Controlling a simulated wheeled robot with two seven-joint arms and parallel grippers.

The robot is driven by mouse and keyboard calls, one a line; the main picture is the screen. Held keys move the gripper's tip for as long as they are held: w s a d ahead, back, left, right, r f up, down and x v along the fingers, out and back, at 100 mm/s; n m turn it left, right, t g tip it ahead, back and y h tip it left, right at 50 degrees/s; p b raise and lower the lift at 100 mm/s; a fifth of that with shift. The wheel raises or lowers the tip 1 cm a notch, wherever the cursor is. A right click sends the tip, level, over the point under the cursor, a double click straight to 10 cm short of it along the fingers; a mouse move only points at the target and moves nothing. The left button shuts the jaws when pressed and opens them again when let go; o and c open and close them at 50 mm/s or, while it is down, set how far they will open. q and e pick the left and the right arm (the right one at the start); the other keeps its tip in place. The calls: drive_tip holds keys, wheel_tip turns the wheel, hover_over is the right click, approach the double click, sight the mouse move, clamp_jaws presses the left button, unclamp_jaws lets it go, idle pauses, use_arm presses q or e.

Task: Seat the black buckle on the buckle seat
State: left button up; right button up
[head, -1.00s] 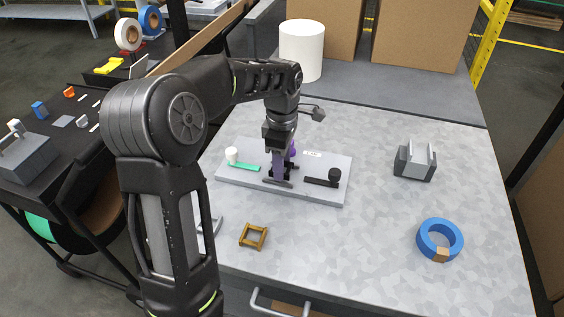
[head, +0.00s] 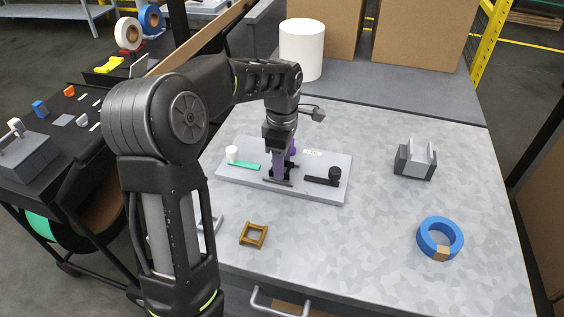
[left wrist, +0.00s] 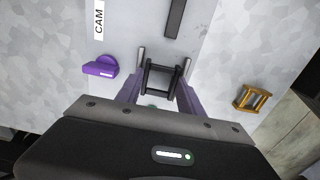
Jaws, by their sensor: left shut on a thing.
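My left gripper (head: 281,172) reaches down over the middle of the light grey board (head: 330,192). Its purple fingers are shut on the black buckle (left wrist: 161,82), an open rectangular frame that shows between the fingertips in the left wrist view. Two thin metal pieces (left wrist: 141,56) stand on either side of the buckle's far end, probably parts of the buckle seat. The gripper hides most of the seat in the head view. The buckle is at or close above the board; I cannot tell whether it touches. My right gripper is not in view.
The board also carries a green strip (head: 245,166) with a white knob, a black strip (head: 318,181) with a black knob, and a purple part (left wrist: 101,67). A brown buckle frame (head: 253,235), a blue tape roll (head: 440,239) and a grey block (head: 415,161) lie on the table.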

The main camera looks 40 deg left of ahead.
use_arm(q)
drive_tip(key=shift+s+d+f, duration=0.1)
drive_tip(key=shift+s+f, duration=0.1)
drive_tip(key=shift+f, duration=0.15)
drive_tip(key=o, duration=1.4)
drive_tip(key=shift+f, duration=0.1)
drive_tip(key=r, duration=0.8)
drive_tip(key=shift+w+r, duration=0.3)
drive_tip(key=shift+r, duration=0.05)
